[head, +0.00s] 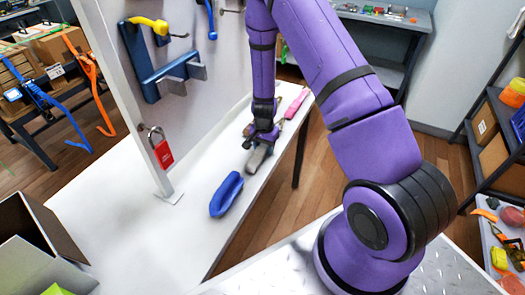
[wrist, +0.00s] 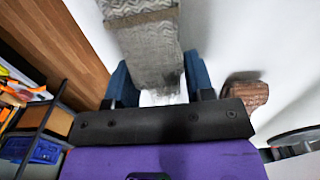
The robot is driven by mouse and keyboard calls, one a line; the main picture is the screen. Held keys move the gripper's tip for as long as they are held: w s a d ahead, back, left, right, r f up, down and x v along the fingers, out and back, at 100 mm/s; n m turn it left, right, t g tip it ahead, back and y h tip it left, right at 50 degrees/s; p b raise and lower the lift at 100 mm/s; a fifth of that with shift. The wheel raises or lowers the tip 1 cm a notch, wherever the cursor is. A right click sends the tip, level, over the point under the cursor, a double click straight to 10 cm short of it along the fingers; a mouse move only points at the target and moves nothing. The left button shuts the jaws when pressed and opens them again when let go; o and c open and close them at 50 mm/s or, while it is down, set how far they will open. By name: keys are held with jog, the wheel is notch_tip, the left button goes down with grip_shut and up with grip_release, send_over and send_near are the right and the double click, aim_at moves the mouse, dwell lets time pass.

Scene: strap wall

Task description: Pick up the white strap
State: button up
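A pale grey-white woven strap with a zigzag pattern (wrist: 153,55) lies on the white table, folded or banded near its far part. It is the palest strap I see; in the head view it is a greyish bundle (head: 257,158) partly under my gripper. My gripper (head: 262,138) points down at the table. In the wrist view its two blue fingers (wrist: 160,88) stand apart, one on each side of the strap's near end.
A blue strap bundle (head: 227,194) lies nearer on the white table (head: 130,225), a pink one (head: 297,104) farther off. A brown bundle (wrist: 246,92) lies close beside my right finger. A panel (head: 180,100) with hooks and a red padlock (head: 163,153) stands left of my gripper.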

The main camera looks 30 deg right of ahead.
jog(key=c, duration=0.7)
jog(key=shift+o, duration=0.2)
jog(key=shift+r, duration=0.15)
